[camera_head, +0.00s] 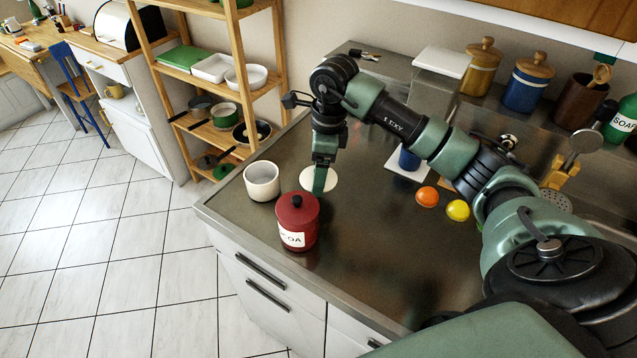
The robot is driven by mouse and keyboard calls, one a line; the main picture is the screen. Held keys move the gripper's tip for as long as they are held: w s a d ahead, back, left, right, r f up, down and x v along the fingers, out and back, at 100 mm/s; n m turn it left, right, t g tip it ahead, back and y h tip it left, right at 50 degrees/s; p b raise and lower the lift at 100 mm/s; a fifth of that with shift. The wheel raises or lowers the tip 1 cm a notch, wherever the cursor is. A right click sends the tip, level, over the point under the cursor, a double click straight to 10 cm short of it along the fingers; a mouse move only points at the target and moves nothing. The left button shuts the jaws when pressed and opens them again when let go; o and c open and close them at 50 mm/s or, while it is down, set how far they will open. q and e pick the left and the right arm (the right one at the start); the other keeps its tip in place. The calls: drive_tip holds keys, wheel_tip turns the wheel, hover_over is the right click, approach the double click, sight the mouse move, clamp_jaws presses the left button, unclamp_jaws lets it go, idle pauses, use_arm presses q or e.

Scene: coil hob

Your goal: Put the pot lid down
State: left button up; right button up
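A pale cream round disc (329,184), which may be the pot lid, shows flat behind and around the fingertips of my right gripper (321,188). The fingers point down and are seen edge-on, so I cannot tell whether they are open or shut, or whether they touch the disc. I also cannot tell whether the disc lies on the counter. A cream pot (262,182) stands open, without a lid, to the left of the disc. My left gripper is not in view.
A red labelled canister (297,224) with a black knob stands in front of the gripper. Orange (427,197) and yellow (457,210) round items lie to the right. Jars (527,85) line the back. The steel counter (350,265) is clear at the front.

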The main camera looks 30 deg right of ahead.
drive_tip(key=shift+w+f, duration=0.1)
drive_tip(key=shift+f, duration=0.65)
wheel_tip(320, 180, down, 4)
drive_tip(key=shift+p, duration=0.6)
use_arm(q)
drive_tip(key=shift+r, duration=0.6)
use_arm(e)
drive_tip(key=shift+f, duration=0.1)
